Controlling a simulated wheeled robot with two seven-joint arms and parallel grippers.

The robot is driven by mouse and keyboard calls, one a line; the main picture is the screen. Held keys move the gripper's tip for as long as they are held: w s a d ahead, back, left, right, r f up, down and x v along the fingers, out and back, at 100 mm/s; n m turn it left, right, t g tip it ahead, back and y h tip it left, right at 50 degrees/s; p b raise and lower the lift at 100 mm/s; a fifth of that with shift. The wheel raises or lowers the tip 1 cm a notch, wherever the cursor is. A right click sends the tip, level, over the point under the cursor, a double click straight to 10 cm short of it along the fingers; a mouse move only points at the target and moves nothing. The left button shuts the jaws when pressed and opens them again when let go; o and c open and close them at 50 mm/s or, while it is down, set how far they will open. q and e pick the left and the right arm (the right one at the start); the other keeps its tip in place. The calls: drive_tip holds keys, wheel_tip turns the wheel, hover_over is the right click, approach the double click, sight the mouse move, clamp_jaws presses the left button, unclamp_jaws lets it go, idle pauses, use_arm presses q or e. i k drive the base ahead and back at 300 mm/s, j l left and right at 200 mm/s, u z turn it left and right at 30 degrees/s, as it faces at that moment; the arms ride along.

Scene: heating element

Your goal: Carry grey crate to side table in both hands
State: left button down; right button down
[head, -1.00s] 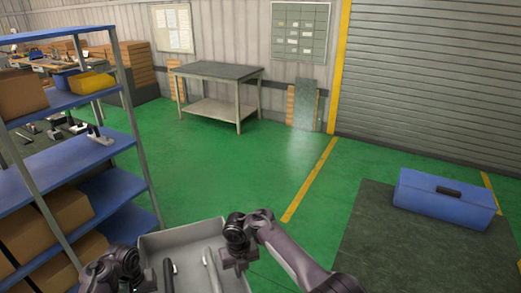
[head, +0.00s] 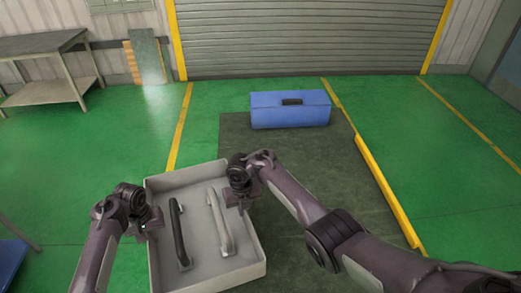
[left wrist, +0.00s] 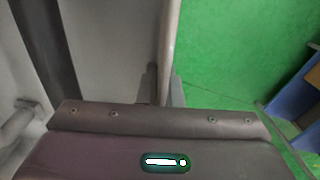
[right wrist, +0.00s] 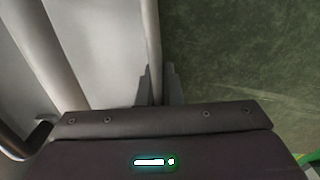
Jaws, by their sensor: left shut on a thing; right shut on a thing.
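The grey crate (head: 218,278) is an open box in front of me, low in the head view. A dark handle-shaped bar (head: 179,235) and a light grey one (head: 221,225) lie in it. My left gripper (head: 146,225) is shut on the crate's left wall; the left wrist view shows its fingers either side of that wall (left wrist: 169,40). My right gripper (head: 243,205) is shut on the right wall, which also shows between the fingers in the right wrist view (right wrist: 151,40). A grey table (head: 38,44) with a lower shelf, likely the side table, stands far left, partly cut off.
A blue toolbox (head: 290,110) stands on a dark floor mat (head: 310,170) ahead. A yellow raised bar (head: 388,193) lies right of the mat. Panels (head: 147,58) lean on the wall beside the table. Green floor (head: 110,135) is clear between crate and table.

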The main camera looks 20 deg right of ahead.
sight(317, 192)
drive_tip(key=i+l+z, duration=0.1)
drive_tip(key=l+z, duration=0.15)
drive_tip(key=l, duration=0.15)
drive_tip(key=i+l+z, duration=0.1)
drive_tip(key=l+z, duration=0.15)
drive_tip(key=l, duration=0.2)
drive_tip(key=i+l, duration=0.1)
drive_tip(key=l, duration=0.2)
drive_tip(key=i+l, duration=0.1)
drive_tip(key=l, duration=0.2)
